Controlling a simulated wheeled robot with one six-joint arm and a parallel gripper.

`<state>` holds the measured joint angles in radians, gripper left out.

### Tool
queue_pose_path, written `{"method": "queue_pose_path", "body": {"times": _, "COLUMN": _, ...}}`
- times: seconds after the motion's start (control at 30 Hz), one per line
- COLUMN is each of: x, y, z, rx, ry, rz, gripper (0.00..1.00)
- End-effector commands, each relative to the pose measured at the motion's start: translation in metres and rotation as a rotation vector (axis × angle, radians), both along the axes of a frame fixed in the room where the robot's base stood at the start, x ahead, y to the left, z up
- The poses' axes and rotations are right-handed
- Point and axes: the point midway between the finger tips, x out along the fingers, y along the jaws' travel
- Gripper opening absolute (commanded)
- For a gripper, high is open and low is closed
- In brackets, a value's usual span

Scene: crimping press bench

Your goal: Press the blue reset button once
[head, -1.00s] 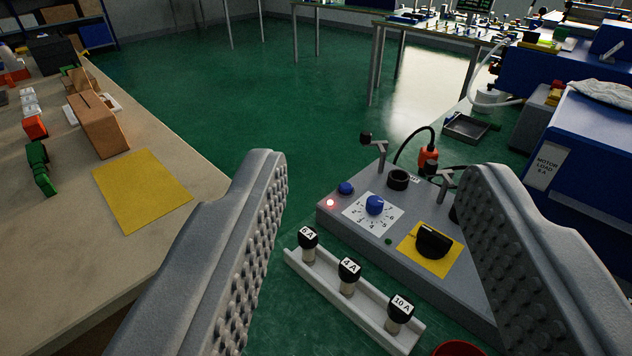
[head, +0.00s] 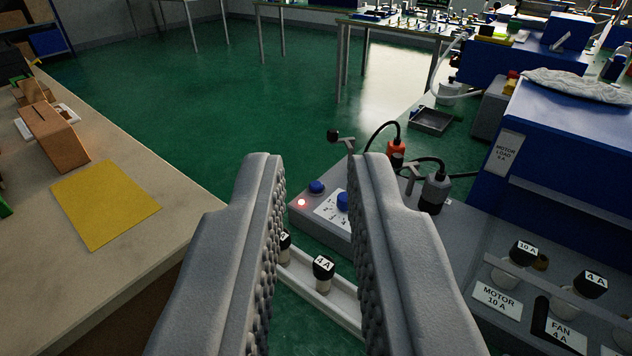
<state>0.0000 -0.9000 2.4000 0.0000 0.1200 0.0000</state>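The small round blue button (head: 317,187) sits on the left end of the grey control box (head: 313,216), just behind a lit red lamp (head: 301,202). A taller blue knob (head: 343,201) stands on a white numbered dial to its right, partly covered by my right finger. My gripper (head: 316,165) is empty, with a clear gap between its ribbed fingers. In the picture the button shows between the fingertips; I cannot tell how far they are from it. The right finger hides much of the box.
A white rack (head: 340,300) with a 4 A fuse (head: 323,268) lies before the box; another fuse is partly hidden. A blue machine (head: 570,160) stands right. Left is a bench with a yellow mat (head: 104,204).

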Motion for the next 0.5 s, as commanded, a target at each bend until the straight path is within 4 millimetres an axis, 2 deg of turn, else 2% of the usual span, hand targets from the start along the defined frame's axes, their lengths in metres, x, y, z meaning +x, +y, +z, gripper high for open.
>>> {"method": "queue_pose_path", "body": {"times": 0.03, "x": 0.0, "y": 0.0, "z": 0.0, "rx": 0.0, "ry": 0.0, "rz": 0.0, "gripper": 0.07}}
{"method": "queue_pose_path", "body": {"times": 0.07, "x": 0.0, "y": 0.0, "z": 0.0, "rx": 0.0, "ry": 0.0, "rz": 0.0, "gripper": 0.01}}
{"method": "queue_pose_path", "body": {"times": 0.1, "x": 0.0, "y": 0.0, "z": 0.0, "rx": 0.0, "ry": 0.0, "rz": 0.0, "gripper": 0.0}}
{"method": "queue_pose_path", "body": {"times": 0.5, "x": 0.0, "y": 0.0, "z": 0.0, "rx": 0.0, "ry": 0.0, "rz": 0.0, "gripper": 0.0}}
